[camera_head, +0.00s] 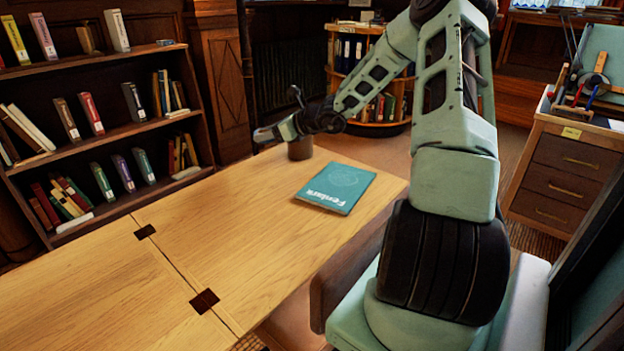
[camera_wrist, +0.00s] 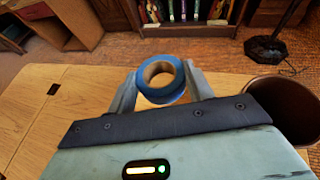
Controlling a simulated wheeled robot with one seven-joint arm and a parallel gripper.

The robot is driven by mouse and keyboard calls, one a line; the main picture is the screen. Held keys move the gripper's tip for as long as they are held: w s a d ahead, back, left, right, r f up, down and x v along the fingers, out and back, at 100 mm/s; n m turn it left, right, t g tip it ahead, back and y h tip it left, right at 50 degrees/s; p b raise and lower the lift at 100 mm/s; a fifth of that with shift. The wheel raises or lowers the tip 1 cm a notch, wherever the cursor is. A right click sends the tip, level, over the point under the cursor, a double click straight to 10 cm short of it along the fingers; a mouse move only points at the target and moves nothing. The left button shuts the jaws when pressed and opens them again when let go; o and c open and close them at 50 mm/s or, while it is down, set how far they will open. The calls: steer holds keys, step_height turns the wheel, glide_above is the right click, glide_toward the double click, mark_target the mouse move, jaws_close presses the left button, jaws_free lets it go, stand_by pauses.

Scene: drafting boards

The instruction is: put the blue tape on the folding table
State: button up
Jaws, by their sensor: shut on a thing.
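The blue tape (camera_wrist: 166,90), a roll with a tan core, is between the two fingers of my gripper (camera_wrist: 160,74) in the wrist view. My gripper is shut on it. In the head view my gripper (camera_head: 263,135) reaches out over the far end of the folding table (camera_head: 210,230), and the tape cannot be made out there. The wooden table top (camera_wrist: 80,112) also shows below the tape in the wrist view. I cannot tell how high the tape is above it.
A brown cup (camera_head: 300,149) stands on the table near my gripper; it shows at right in the wrist view (camera_wrist: 290,110). A teal book (camera_head: 337,187) lies on the table. A bookcase (camera_head: 110,135) stands at left. The table's near part is bare.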

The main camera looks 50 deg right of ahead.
mark_target(273, 170)
step_height(273, 170, down, 10)
steer(key=shift+d+r+b, duration=0.15)
steer(key=shift+b, duration=1)
steer(key=o, duration=1)
steer(key=shift+c, duration=0.2)
